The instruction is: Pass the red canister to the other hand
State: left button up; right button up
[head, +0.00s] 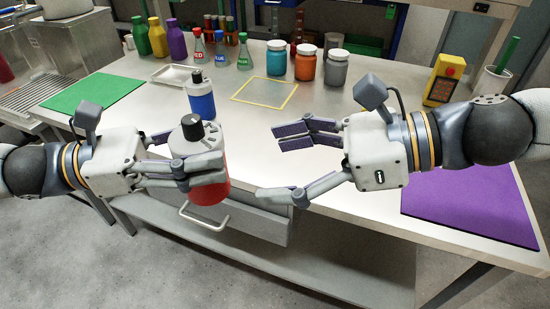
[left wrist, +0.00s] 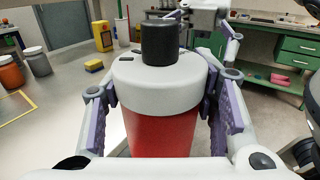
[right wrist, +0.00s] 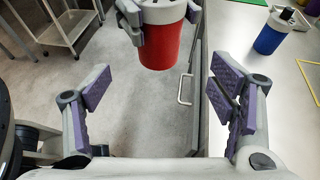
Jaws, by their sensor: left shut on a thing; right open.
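The red canister (head: 207,192) has a white top and a black cap. My left gripper (head: 205,172) is shut around it and holds it upright in front of the table edge, above the open drawer. In the left wrist view the canister (left wrist: 163,132) fills the middle between the fingers. My right gripper (head: 297,163) is open and empty, to the right of the canister, with its fingers pointing toward it. In the right wrist view the canister (right wrist: 165,45) is ahead, beyond the open fingers and apart from them.
A blue bottle (head: 201,98) with a dark cap stands on the table behind the canister. A drawer (head: 250,219) juts out below. A purple mat (head: 470,203) lies at right, a green mat (head: 92,93) at left. Jars and flasks stand at the back.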

jog(key=x, duration=1.2)
jog(key=shift+c, duration=0.4)
jog(key=shift+w, duration=0.1)
jog(key=c, duration=1.3)
pick_arm(q)
jog(key=o, duration=1.3)
pick_arm(e)
jog(key=shift+o, duration=0.2)
